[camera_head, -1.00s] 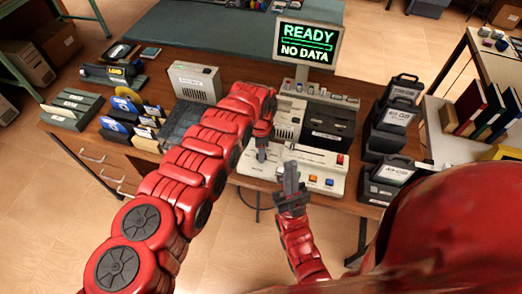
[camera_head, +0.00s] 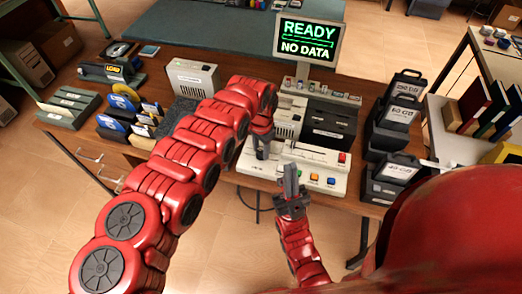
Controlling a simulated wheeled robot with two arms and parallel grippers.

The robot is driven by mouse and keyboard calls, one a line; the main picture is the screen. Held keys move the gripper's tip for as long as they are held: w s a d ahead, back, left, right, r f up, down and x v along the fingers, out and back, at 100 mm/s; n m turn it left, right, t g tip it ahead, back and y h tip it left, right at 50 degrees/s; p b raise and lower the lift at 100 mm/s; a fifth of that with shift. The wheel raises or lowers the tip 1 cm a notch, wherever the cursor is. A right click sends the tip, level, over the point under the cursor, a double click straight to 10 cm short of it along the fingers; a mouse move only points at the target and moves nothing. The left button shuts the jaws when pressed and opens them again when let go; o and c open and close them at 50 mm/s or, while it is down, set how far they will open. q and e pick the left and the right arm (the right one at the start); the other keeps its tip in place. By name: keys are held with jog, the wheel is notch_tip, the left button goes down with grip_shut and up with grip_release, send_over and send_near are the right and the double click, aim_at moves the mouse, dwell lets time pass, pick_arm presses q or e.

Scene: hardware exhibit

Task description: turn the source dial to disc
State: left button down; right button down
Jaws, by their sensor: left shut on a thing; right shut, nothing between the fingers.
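A white control console (camera_head: 335,181) sits at the front edge of the brown table, with orange, blue and red buttons on its right part. My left gripper (camera_head: 262,153) points down at the console's left part and is shut on the source dial, which the fingers mostly hide. The dial's setting cannot be read.
A black drive unit (camera_head: 328,125) stands behind the console. Black cartridges (camera_head: 394,125) stand at the right. A beige box (camera_head: 193,78), blue discs (camera_head: 118,112) and a grey rack (camera_head: 68,108) are at the left. My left arm crosses over the table's middle.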

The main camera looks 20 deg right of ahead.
pick_arm(q)
jog(key=n+b, duration=0.1)
jog(key=n, duration=0.3)
jog(key=shift+f+b, duration=0.1)
jog(key=shift+b, duration=0.2)
jog(key=shift+n+b, duration=0.75)
jog(key=shift+n, duration=1.15)
jog(key=shift+c, duration=2)
grip_release()
